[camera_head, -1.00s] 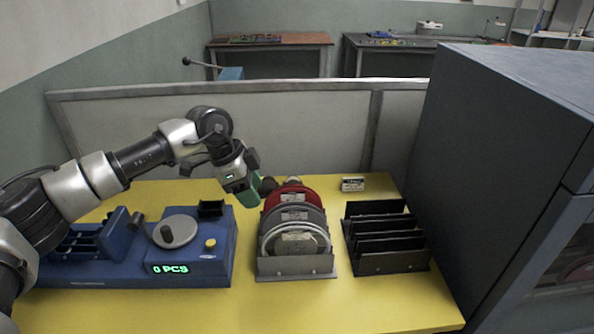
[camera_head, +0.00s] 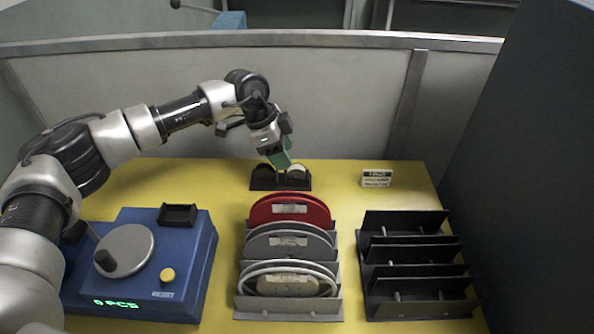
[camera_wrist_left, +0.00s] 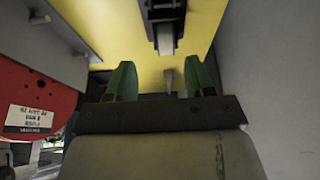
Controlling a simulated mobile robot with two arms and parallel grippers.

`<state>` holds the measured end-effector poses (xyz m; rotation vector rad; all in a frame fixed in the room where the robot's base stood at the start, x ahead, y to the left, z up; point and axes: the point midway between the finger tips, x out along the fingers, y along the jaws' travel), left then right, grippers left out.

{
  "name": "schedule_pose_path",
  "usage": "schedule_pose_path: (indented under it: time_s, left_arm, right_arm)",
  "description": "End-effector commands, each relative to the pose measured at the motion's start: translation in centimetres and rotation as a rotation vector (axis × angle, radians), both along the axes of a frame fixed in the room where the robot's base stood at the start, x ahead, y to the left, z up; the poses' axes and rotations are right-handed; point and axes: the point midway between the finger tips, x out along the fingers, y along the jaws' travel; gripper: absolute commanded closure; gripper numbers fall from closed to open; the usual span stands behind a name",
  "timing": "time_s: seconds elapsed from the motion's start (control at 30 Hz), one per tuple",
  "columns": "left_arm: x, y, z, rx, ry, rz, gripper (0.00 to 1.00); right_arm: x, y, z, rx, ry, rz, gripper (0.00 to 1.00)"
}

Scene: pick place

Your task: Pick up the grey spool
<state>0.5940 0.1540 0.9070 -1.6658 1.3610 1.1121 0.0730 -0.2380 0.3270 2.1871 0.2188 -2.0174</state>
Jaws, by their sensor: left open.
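The grey spool (camera_head: 289,243) stands upright in a grey rack (camera_head: 288,313), between a red spool (camera_head: 290,209) behind it and a pale spool (camera_head: 289,282) in front. Its upper rim and a white label show; the lower part is hidden by the pale spool. My left gripper (camera_head: 284,160) is open and empty, with green fingertips. It is behind the red spool, apart from the grey spool, over a small black holder. In the left wrist view its fingers (camera_wrist_left: 161,80) are spread, with the red spool (camera_wrist_left: 38,108) at the left. My right gripper is out of view.
A blue counting device (camera_head: 190,262) with a hand wheel stands left of the rack. An empty black slotted rack (camera_head: 415,308) is at the right. The small black holder (camera_head: 264,183) and a small sign (camera_head: 376,178) stand near the back panel (camera_head: 330,100). A dark cabinet rises far right.

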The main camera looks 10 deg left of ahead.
Motion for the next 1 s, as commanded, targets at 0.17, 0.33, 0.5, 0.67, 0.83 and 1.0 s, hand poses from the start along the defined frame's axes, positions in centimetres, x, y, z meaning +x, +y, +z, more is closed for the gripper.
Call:
schedule_pose_path:
  time_s: [0.17, 0.33, 0.5, 0.67, 0.83, 1.0]
  left_arm:
    - [0.2, -0.5, -1.2, 0.0, 0.001, 0.001, 0.47]
    - [0.9, -1.7, -3.4, 0.0, 0.003, -0.001, 0.47]
    - [1.0, -2.3, -5.1, 0.0, 0.0, 0.0, 0.47]
    - [1.1, -2.4, -5.3, -0.001, -0.001, 0.0, 0.47]
    - [1.1, -2.4, -5.3, -0.001, -0.001, 0.0, 0.58]
    - [1.1, -2.4, -5.3, -0.001, -0.001, 0.0, 0.84]
  right_arm:
    - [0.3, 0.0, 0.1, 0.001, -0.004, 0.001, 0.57]
    - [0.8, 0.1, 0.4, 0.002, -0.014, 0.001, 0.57]
    - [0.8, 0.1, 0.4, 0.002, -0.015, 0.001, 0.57]
    - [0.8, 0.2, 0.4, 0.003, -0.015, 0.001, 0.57]
    - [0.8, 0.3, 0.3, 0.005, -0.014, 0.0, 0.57]
    - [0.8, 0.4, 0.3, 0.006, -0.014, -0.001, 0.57]
